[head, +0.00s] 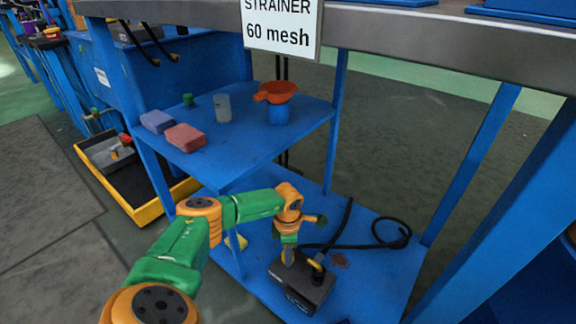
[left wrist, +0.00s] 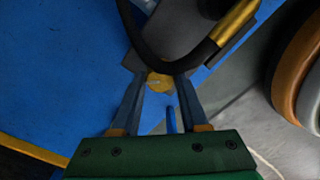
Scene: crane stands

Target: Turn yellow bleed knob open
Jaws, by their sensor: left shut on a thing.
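A dark grey boxy unit (head: 302,287) sits on the lower blue shelf, with a brass-coloured pipe fitting (head: 318,263) and a black hose on its top. My left gripper (head: 288,256) points down at the top of this unit, beside the fitting. In the left wrist view, the round yellow knob (left wrist: 160,82) lies between the two fingertips of my left gripper (left wrist: 159,88), which is shut on it. The black hose and brass fitting (left wrist: 235,22) pass just beyond the fingertips and hide part of the unit. My right gripper is not in view.
A black hose (head: 345,240) curls across the lower shelf. Blue legs (head: 335,120) frame the stand.

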